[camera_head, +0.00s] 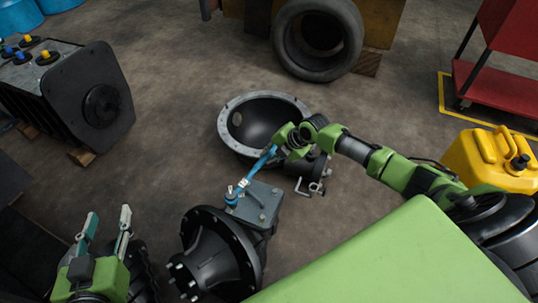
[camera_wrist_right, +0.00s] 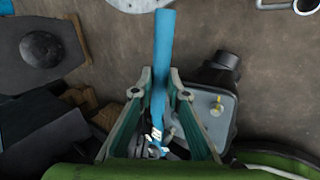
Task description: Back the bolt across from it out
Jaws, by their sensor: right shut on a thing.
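My right gripper (camera_head: 274,150) is shut on the blue handle of a wrench (camera_head: 240,187). In the right wrist view the handle (camera_wrist_right: 163,45) passes between the two fingers (camera_wrist_right: 160,85), and the metal wrench head (camera_wrist_right: 155,138) lies at the lower end. In the head view the head is at the near left corner of a grey cover plate (camera_head: 258,203); whether it sits on a bolt there I cannot tell. Another bolt (camera_head: 262,217) shows on the plate, and in the wrist view a yellowish bolt (camera_wrist_right: 217,103) stands on it. My left gripper (camera_head: 105,230) is open and empty, lower left.
A black flanged axle housing (camera_head: 212,252) adjoins the plate. A grey-rimmed bell housing (camera_head: 240,105) lies behind. A tire (camera_head: 318,45), a yellow jerrycan (camera_head: 490,160), a red cart (camera_head: 500,60) and a dark battery-like unit (camera_head: 75,95) stand around. The floor at centre left is clear.

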